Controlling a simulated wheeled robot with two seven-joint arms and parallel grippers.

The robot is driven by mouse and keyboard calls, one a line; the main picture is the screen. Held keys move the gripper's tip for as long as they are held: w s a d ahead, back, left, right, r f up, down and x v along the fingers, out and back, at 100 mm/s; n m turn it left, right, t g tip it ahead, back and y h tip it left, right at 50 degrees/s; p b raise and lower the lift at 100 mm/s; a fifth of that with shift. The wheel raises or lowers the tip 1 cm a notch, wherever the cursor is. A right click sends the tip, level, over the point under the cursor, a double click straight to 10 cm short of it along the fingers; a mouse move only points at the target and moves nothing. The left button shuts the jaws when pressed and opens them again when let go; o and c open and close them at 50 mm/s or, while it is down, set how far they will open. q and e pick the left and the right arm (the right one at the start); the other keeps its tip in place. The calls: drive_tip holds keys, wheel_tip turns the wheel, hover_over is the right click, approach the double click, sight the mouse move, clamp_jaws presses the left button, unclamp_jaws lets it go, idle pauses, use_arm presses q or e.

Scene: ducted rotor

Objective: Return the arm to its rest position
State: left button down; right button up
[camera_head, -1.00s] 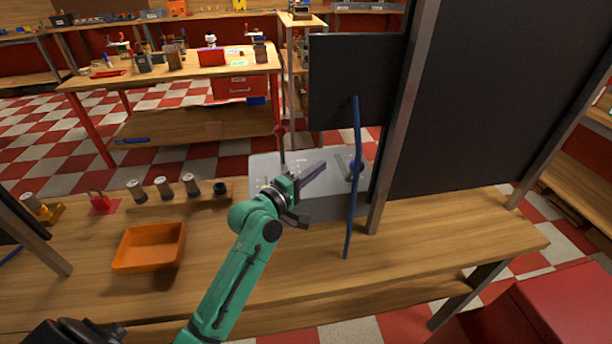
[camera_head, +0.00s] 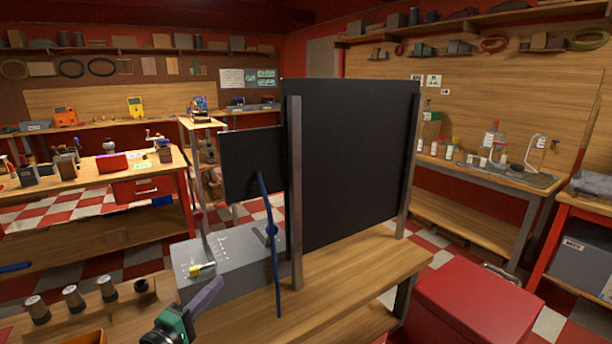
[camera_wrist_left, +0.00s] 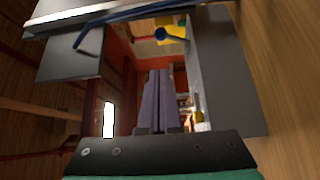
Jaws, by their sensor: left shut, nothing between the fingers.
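My left gripper (camera_head: 216,284) shows at the bottom of the head view, left of centre, with purple fingers on a green and black wrist. It is shut and empty, and appears in front of the near end of a grey box (camera_head: 225,268) on the bench. In the left wrist view the purple fingers (camera_wrist_left: 159,78) lie together with nothing between them; the box appears beside them at the right (camera_wrist_left: 222,70). Most of my left arm is below the head view. My right gripper is not in view.
A black panel (camera_head: 350,160) on grey posts stands on the wooden bench (camera_head: 335,280). A thin blue rod (camera_head: 274,255) rises before the box, which carries a yellow knob (camera_head: 201,269). Several cylinders (camera_head: 73,297) stand at the left. A red cabinet (camera_head: 475,305) is at the right.

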use_arm(q)
drive_tip(key=s+d+f+m+g+y, duration=0.2)
drive_tip(key=s+f+m+g, duration=0.5)
drive_tip(key=f, duration=0.5)
drive_tip(key=s+a+f+m+g+y, duration=0.2)
drive_tip(key=s+f+m+g, duration=0.15)
drive_tip(key=s, duration=0.45)
drive_tip(key=s+a+f+m+g+y, duration=0.25)
drive_tip(key=s+f+m, duration=0.2)
drive_tip(key=s, duration=0.45)
wheel_tip(320, 180, down, 21)
drive_tip(key=s+g, duration=0.1)
drive_tip(key=g, duration=0.1)
drive_tip(key=s+a+f+m+g, duration=0.1)
drive_tip(key=s+a+f, duration=0.2)
drive_tip(key=s+f, duration=1.3)
drive_tip(key=shift+s+a+f, duration=0.2)
drive_tip(key=shift+s, duration=0.8)
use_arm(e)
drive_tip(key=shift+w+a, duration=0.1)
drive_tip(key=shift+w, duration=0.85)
